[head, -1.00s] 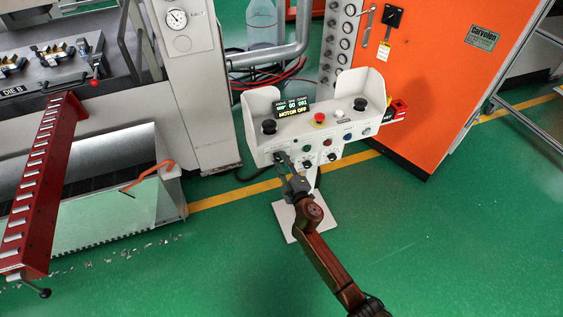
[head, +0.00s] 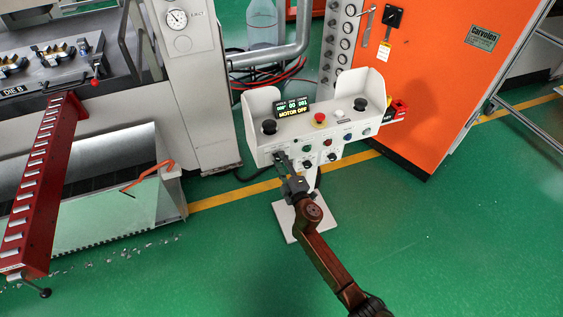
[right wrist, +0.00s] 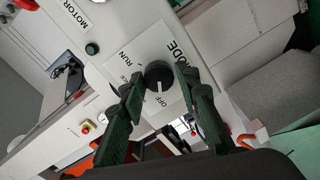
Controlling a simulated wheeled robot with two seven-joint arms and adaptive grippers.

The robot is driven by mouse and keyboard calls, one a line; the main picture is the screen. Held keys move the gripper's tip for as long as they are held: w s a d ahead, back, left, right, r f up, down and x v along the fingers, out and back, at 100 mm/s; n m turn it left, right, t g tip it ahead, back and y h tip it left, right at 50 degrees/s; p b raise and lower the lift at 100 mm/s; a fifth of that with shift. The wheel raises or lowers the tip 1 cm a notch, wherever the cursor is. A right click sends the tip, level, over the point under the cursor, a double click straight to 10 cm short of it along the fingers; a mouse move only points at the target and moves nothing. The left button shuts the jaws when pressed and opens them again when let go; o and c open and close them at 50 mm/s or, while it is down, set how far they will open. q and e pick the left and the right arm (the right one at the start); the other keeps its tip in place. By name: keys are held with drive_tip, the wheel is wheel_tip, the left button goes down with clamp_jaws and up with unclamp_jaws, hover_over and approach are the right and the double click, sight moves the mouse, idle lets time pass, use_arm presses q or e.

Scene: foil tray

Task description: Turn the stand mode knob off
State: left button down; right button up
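The mode knob (right wrist: 158,76) is a round black knob with a white mark, on a white plate lettered RUN, OFF and MODE. Its mark points down in the right wrist view, toward the OFF lettering. My right gripper (right wrist: 160,75) has its two dark green fingers on either side of the knob, with small gaps visible, so it looks open around it. In the head view my right gripper (head: 287,170) is at the lower left front of the white control stand (head: 340,125), hiding the knob there. My left gripper is not in view.
The stand carries a display (head: 292,108) reading MOTOR OFF, a red stop button (head: 319,118) and two black push buttons. An orange cabinet (head: 430,90) stands behind right, a grey press (head: 195,90) behind left. Green floor (head: 450,240) is free in front.

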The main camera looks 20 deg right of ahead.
drive_tip(key=o, duration=0.3)
drive_tip(key=s, duration=1.2)
drive_tip(key=shift+d+r, duration=0.2)
drive_tip(key=shift+d, duration=0.1)
